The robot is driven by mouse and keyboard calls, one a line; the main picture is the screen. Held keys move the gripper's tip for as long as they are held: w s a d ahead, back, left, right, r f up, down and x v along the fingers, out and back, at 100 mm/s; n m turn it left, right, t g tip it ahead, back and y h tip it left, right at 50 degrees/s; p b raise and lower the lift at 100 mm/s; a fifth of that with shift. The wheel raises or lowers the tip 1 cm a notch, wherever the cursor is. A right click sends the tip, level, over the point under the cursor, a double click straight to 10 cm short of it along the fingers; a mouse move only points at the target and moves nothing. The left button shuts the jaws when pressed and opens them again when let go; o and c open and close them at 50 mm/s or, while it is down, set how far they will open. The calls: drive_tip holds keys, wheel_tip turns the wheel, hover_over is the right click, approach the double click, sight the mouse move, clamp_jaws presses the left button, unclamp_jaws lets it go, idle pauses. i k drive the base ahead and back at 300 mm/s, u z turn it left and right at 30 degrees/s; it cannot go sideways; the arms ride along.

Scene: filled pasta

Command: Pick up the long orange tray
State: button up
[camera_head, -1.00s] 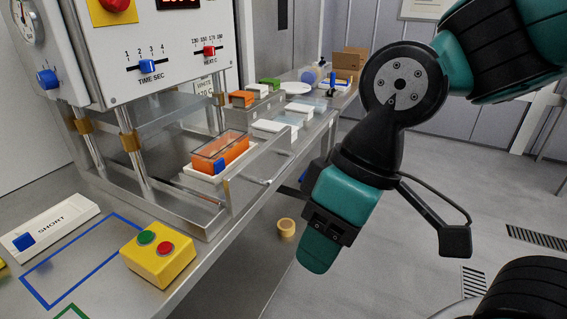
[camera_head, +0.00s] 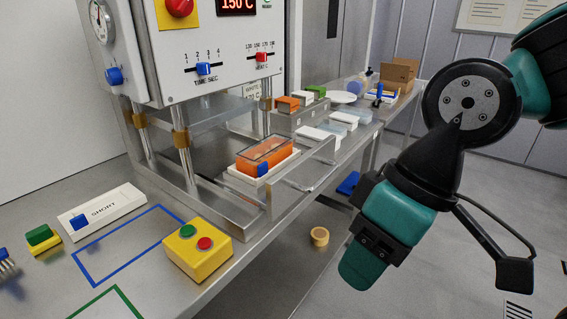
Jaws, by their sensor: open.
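The long orange tray (camera_head: 262,160) sits on a white base in the press's lower metal frame, left of centre in the head view. My gripper (camera_head: 438,270) hangs over the floor at the right, clear of the bench and well apart from the tray. It is open, with nothing seen between its fingers. Its fingers are only partly clear in this view.
The press (camera_head: 215,95) stands above the tray, with metal posts and rails around it. A yellow button box (camera_head: 197,250) is on the bench in front. White and clear containers (camera_head: 312,137) and a smaller orange one (camera_head: 288,103) stand beyond. A tan round piece (camera_head: 319,237) lies below.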

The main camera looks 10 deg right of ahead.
sight(274, 148)
drive_tip(key=z, duration=0.5)
drive_tip(key=k, duration=0.6)
drive_tip(key=z, duration=0.75)
drive_tip(key=i, duration=0.8)
drive_tip(key=u, duration=0.55)
drive_tip(key=i, duration=0.65)
drive_tip(key=u, duration=1)
drive_tip(key=i, duration=0.45)
drive_tip(key=u, duration=0.45)
